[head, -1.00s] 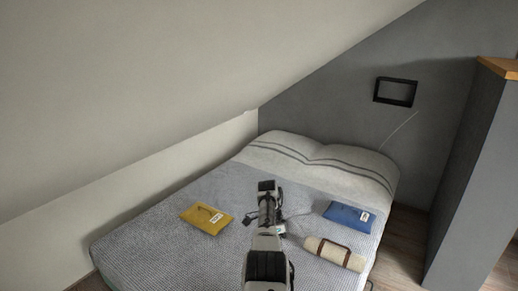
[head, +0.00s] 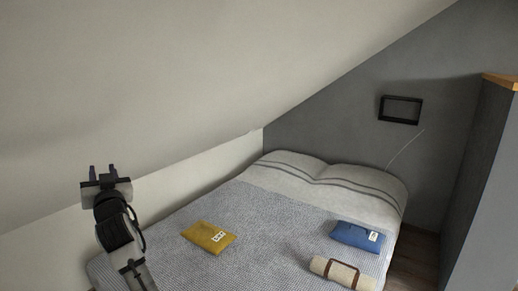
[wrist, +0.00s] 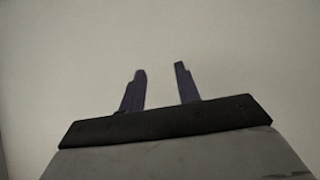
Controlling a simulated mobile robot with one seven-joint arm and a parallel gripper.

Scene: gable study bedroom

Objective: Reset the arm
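My gripper (head: 102,172) is raised at the left of the head view, in front of the pale sloping wall. Its two fingers point up and stand apart with nothing between them. In the wrist view my gripper (wrist: 160,88) also shows its dark fingers apart, with only a plain pale surface beyond. My arm is lifted clear of the bed (head: 165,230).
On the bed lie a yellow pouch (head: 203,239), a blue pouch (head: 352,237) and a rolled cream bundle with brown straps (head: 345,273). A grey partition (head: 488,180) stands at right. The sloping ceiling (head: 190,70) is above. A black frame (head: 383,110) hangs on the grey wall.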

